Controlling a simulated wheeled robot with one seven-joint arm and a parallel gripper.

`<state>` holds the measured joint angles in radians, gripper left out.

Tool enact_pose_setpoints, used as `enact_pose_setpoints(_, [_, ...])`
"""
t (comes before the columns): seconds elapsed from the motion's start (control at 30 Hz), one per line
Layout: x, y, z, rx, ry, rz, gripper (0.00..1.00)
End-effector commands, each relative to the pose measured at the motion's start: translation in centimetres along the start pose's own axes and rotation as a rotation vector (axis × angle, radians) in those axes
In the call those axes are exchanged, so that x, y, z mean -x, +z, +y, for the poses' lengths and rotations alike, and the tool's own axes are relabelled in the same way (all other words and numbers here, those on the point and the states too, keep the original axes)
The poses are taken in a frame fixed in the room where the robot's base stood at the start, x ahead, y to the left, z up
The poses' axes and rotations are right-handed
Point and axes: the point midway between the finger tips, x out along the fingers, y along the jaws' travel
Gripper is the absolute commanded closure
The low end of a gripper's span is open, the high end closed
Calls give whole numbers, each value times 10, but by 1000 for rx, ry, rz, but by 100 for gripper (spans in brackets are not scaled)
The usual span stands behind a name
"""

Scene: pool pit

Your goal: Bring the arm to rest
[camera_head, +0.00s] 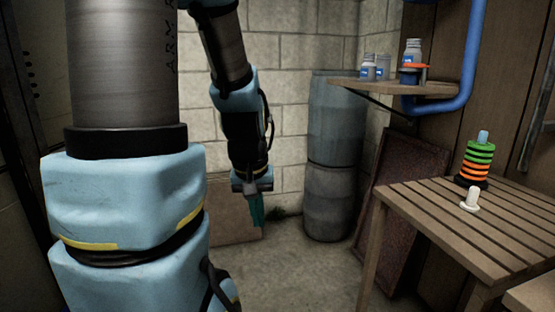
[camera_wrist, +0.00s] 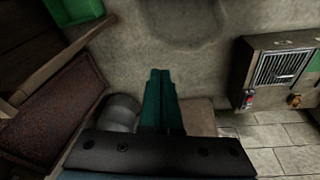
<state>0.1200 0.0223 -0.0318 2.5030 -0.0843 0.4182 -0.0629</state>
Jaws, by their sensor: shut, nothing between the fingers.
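My arm hangs down on the left side of the head view, with my gripper (camera_head: 257,218) pointing at the floor, in front of the block wall. Its teal fingers are closed together and hold nothing. In the wrist view my gripper (camera_wrist: 160,75) shows two teal fingers side by side, pressed together, with nothing between them. The gripper is in free air, apart from the table and the shelf.
A slatted wooden table (camera_head: 440,218) at the right bears a stack of coloured rings (camera_head: 476,162) and a white peg (camera_head: 470,200). Jars stand on a wall shelf (camera_head: 395,88). Grey barrels (camera_head: 335,150) stand behind. A metal box (camera_wrist: 280,70) shows in the wrist view.

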Motion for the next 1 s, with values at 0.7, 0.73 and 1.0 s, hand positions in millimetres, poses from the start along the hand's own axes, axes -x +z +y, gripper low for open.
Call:
enact_pose_setpoints(0.7, [159,-4,-14,-88,-44,-57,100])
enact_pose_setpoints(0.73, [168,-6,-14,-88,-44,-57,100])
enact_pose_setpoints(1.0, [217,-15,-11,-87,-44,-57,100])
